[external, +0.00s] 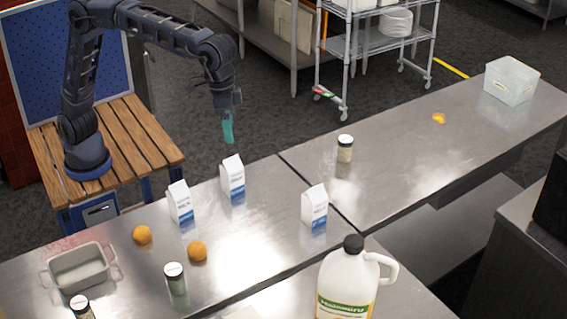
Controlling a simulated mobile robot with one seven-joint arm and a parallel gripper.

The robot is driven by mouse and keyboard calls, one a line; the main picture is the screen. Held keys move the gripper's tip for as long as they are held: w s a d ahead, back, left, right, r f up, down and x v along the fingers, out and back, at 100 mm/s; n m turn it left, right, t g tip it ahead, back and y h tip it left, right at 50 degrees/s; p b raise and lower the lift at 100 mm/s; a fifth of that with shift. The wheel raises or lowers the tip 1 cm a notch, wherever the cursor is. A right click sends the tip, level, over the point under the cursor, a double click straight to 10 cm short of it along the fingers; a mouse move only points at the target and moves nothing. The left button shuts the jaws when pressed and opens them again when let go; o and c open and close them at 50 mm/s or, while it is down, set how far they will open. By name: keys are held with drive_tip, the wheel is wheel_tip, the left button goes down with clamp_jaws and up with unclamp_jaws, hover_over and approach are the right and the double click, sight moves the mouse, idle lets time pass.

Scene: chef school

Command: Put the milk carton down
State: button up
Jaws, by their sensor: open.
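Three white and blue milk cartons stand upright on the steel counter: a left one (180,202), a middle one (232,177) and a right one (314,207). My gripper (228,138), with teal fingers, is open and empty. It hangs pointing down just above the middle carton, with a small gap seeming to show between fingertips and carton top. I cannot tell its exact depth relative to that carton.
Another jar (345,148) and a clear bin (511,81) stand farther right. The counter (265,215) is clear between the middle and right cartons.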

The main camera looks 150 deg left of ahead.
drive_tip(key=s+d+r+m+t, duration=0.1)
drive_tip(key=s+d+r+m, duration=0.15)
drive_tip(key=s+d, duration=0.8)
drive_tip(key=s+d+r+m, duration=0.1)
drive_tip(key=s+d+m, duration=0.3)
drive_tip(key=s+d, duration=0.6)
drive_tip(key=s+d+f+m+t, duration=0.1)
drive_tip(key=s+d+f+m, duration=0.2)
drive_tip(key=s, duration=0.9)
drive_tip(key=s+d+f+m+t, duration=0.1)
drive_tip(key=s+d+f+m, duration=0.2)
drive_tip(key=s+d+f, duration=0.3)
drive_tip(key=s+f, duration=0.3)
drive_tip(key=s, duration=0.3)
drive_tip(key=shift+s+d+f, duration=0.2)
drive_tip(key=shift+s, duration=0.2)
drive_tip(key=shift+o, duration=0.4)
